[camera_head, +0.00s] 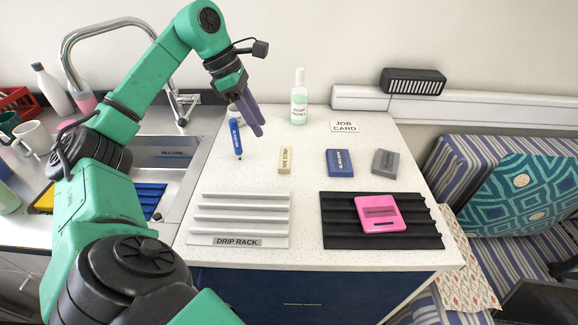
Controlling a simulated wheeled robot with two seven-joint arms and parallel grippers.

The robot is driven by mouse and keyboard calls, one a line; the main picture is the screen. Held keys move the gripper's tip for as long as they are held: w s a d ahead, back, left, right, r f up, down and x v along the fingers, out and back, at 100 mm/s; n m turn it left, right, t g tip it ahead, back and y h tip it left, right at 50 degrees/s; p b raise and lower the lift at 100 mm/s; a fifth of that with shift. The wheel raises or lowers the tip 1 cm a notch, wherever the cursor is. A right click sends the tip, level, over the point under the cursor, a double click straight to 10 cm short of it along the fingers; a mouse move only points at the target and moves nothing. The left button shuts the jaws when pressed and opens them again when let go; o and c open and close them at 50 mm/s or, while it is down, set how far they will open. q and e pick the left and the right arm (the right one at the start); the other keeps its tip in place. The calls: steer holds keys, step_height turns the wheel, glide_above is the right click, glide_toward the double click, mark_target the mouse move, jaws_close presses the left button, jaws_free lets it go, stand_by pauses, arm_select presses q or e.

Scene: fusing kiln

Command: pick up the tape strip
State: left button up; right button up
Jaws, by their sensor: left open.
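The tape strip (285,160) is a small cream block with dark lettering, lying on the white speckled counter behind the drip rack. My left gripper (258,130) has purple fingers and hangs above the counter, to the left of and behind the tape strip. It is open and empty, apart from the strip. My right gripper is not in the picture.
A blue block (340,163) and a grey block (385,162) lie to the right. In front are the white drip rack (240,206) and a black ribbed mat (425,225) bearing a pink device (380,213). A bottle (299,100) stands behind.

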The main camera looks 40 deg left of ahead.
mark_target(283, 168)
arm_select(q)
steer(key=x, duration=1.3)
steer(key=shift+s+d, duration=0.25)
steer(key=shift+s, duration=0.15)
steer(key=shift+w+f, duration=0.15)
steer(key=shift+f, duration=0.1)
steer(key=shift+b, duration=0.3)
jaws_close()
